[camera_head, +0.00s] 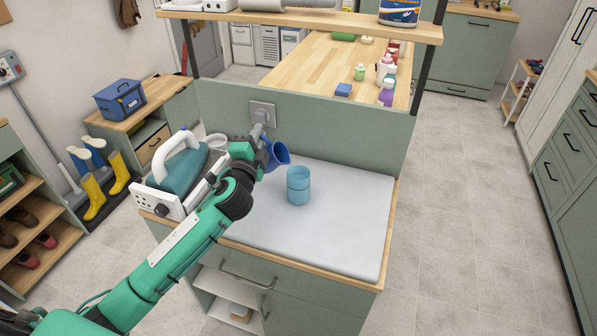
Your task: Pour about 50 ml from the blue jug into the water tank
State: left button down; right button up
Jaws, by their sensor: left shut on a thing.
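The blue jug (279,153) is off the counter, tilted with its wide end toward the right. My left gripper (263,145) is shut on it, and the gripper and wrist hide part of the jug. A light blue, open-topped cylinder, which looks like the water tank (298,187), stands upright on the pale grey pad (350,215). The jug is above and to the left of this cylinder, apart from it in the picture. I cannot see any water flowing or a level mark. My right gripper is not in view.
A steam iron (178,165) on a white base stands at the counter's left end, close to my left arm. A green panel with a socket (262,113) rises behind the pad. A wooden shelf (330,20) spans above. The pad's right part is clear.

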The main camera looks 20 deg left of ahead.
pick_arm(q)
jog(key=shift+d+r+m, duration=0.15)
jog(key=shift+r+m, duration=0.1)
jog(key=shift+m, duration=0.05)
jog(key=shift+d+r+m+h+p, duration=0.3)
jog(key=shift+d+r+m+p, duration=0.15)
jog(key=shift+m+p, duration=0.25)
dwell(0.3)
jog(key=shift+d+r, duration=0.1)
jog(key=shift+d, duration=0.05)
dwell(0.4)
jog(key=shift+d+m+t, duration=0.1)
jog(key=shift+m+t, duration=0.2)
jog(key=shift+d+r+m+p, duration=0.2)
jog(key=shift+r+m+p, duration=0.05)
jog(key=shift+m+p, duration=0.2)
dwell(0.8)
jog(key=shift+d+r+m+h+p, duration=0.25)
jog(key=shift+d+m+h+p, duration=0.2)
jog(key=shift+m, duration=0.2)
dwell(0.6)
jog(key=shift+f+y, duration=0.1)
jog(key=shift+y, duration=0.15)
